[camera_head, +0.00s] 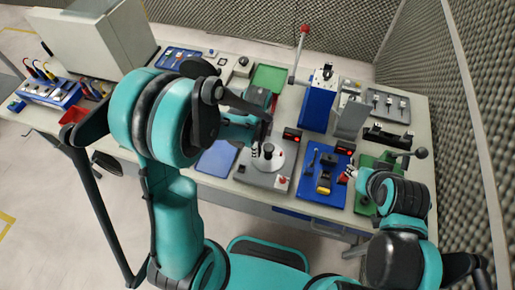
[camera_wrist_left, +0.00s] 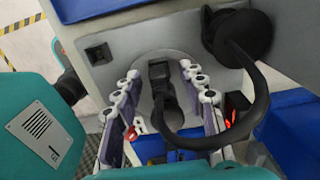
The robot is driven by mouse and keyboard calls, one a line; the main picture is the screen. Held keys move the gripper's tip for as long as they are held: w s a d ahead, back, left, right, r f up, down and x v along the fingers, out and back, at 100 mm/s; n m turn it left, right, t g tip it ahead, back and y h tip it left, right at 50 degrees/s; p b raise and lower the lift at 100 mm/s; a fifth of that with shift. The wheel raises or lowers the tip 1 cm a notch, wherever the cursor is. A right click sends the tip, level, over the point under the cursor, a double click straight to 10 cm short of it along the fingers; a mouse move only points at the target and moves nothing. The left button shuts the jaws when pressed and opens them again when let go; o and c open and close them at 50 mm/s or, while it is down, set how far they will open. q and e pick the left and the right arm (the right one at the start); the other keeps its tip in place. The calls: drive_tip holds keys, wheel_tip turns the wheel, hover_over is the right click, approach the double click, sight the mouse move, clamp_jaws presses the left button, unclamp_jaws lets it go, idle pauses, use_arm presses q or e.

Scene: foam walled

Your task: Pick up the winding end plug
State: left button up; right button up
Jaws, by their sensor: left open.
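A dark upright piece, seemingly the winding end plug (camera_wrist_left: 159,72), stands on a round grey plate (camera_wrist_left: 148,62) in the left wrist view. In the head view the plate (camera_head: 276,163) is on the bench, with dark parts on it. My left gripper (camera_wrist_left: 160,82) is open, its fingers on either side of the dark piece; contact cannot be made out. The left gripper (camera_head: 261,138) is mostly hidden by its own arm in the head view. My right gripper (camera_head: 350,173) is small beside the blue tool mat; its jaws are unclear.
A black curved handle or cable (camera_wrist_left: 256,90) arcs close to the right finger. A blue mat with tools (camera_head: 323,180) lies right of the plate. A blue upright machine (camera_head: 318,103) and a red-knobbed lever (camera_head: 299,55) stand behind. A green tray (camera_head: 269,78) is at the back.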

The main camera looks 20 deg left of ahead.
use_arm(q)
clamp_jaws()
drive_tip(key=shift+r, duration=0.15)
